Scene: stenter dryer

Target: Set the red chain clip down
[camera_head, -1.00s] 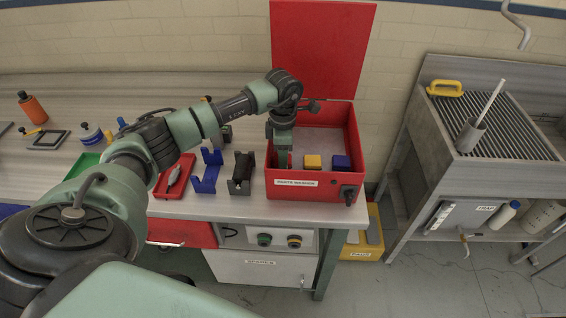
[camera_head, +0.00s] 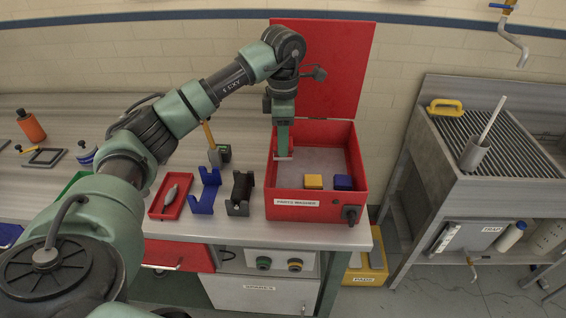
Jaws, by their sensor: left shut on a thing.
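My left gripper (camera_head: 284,152) points down inside the left part of the open red parts washer (camera_head: 285,213), above its grey floor. It is shut on the red chain clip, which is mostly hidden by the fingers and hard to tell from the red wall. A yellow block-like clip (camera_head: 313,181) and a blue one (camera_head: 343,182) sit on the washer floor, to the right of the gripper. My right gripper is not in view.
The washer's red lid (camera_head: 335,70) stands open behind. A black cradle (camera_head: 240,192), a blue cradle (camera_head: 205,191) and a red tray (camera_head: 171,196) stand left of the washer. A grated sink (camera_head: 490,135) is at the right. The washer floor behind the two clips is clear.

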